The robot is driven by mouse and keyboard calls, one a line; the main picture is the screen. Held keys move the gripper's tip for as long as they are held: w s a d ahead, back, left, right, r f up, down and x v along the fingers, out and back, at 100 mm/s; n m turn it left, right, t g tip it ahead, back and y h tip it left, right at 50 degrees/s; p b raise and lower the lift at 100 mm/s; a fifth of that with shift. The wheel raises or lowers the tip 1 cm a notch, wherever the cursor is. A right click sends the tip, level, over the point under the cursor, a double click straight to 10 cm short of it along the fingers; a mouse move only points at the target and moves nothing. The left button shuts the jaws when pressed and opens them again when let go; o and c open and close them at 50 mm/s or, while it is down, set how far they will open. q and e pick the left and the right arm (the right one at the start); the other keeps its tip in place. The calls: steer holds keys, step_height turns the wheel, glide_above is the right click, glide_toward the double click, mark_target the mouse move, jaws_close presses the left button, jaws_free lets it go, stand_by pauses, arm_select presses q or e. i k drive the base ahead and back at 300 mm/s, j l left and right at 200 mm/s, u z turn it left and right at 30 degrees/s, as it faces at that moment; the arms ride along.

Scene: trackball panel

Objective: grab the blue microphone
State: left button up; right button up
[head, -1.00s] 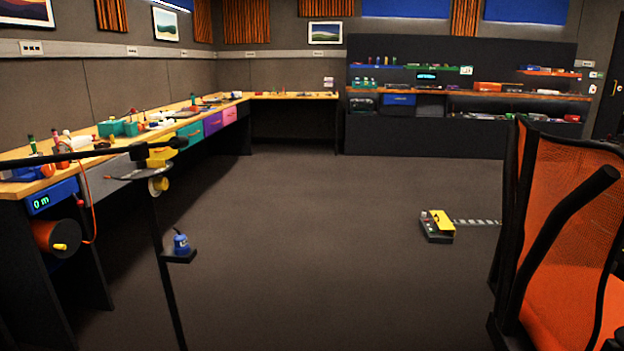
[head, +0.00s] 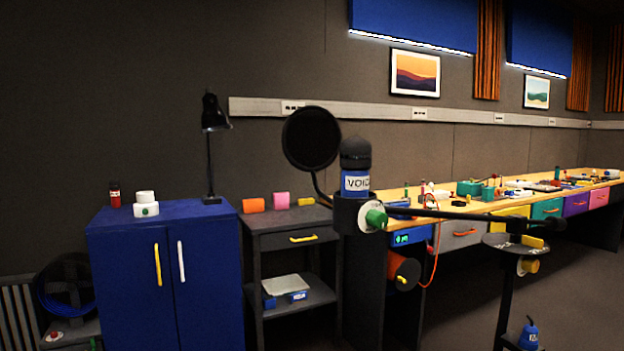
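The blue microphone (head: 355,182) stands upright near the middle of the head view. It has a dark rounded top and a blue body with a white label reading "VOIC", the rest out of sight. Its lower end sits in a black holder (head: 345,213) with a green knob (head: 376,218). A round black pop filter (head: 311,138) on a curved neck is beside it on the left. Neither of my grippers is in view.
A black boom arm (head: 450,213) runs right from the holder to a stand with a round tray (head: 515,243). Floor shows at lower right.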

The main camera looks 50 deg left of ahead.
mark_target(356, 152)
steer(key=u, duration=1.35)
